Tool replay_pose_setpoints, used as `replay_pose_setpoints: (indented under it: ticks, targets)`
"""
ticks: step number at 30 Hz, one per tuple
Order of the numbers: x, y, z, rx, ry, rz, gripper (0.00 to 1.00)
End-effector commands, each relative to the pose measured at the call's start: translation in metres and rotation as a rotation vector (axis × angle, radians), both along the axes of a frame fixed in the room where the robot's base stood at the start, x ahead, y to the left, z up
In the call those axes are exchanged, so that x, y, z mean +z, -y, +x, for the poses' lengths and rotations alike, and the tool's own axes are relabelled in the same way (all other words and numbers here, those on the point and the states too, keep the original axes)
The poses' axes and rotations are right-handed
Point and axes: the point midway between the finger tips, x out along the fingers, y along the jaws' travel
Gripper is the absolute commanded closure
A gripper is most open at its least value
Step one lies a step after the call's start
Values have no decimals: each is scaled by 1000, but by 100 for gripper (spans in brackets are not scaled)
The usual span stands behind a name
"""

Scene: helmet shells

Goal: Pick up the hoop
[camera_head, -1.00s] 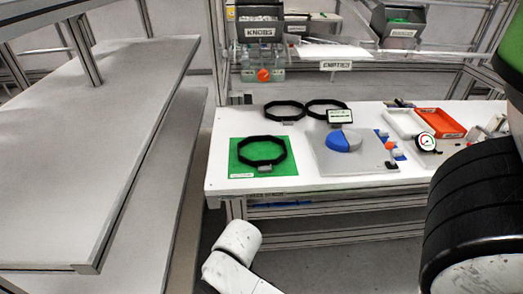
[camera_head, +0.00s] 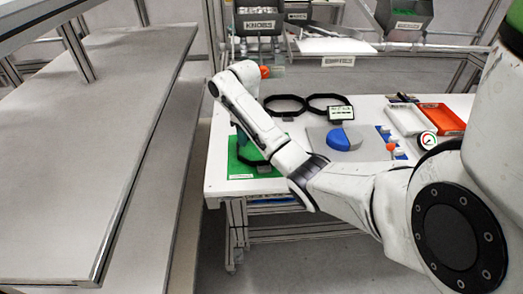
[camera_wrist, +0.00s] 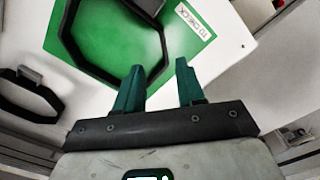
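A black eight-sided hoop (camera_head: 251,160) with a grey block on its rim lies on a green mat (camera_head: 238,171) at the left of the white bench. My arm hides part of it in the head view. In the wrist view this hoop (camera_wrist: 68,45) fills the upper left on the mat (camera_wrist: 185,40), beside a "TO CHECK" label. The fingertips appear near the hoop's rim, above the bench; the exact height is unclear.
Two more black hoops, a left one (camera_head: 285,105) and a right one (camera_head: 330,101), lie behind. A grey plate with a blue disc (camera_head: 345,139), a small display (camera_head: 341,113), a white tray (camera_head: 405,120) and a red tray (camera_head: 441,118) stand to the right.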

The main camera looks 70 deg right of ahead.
Motion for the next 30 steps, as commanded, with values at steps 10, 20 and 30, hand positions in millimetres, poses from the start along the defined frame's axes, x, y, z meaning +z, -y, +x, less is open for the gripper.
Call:
replay_pose_setpoints:
  ticks: [10,20,30]
  targets:
    - [-44,-1,0,0,0,1,61]
    - [-82,-6,-5,0,-3,2,61]
    - [-98,-6,-4,1,1,1,61]
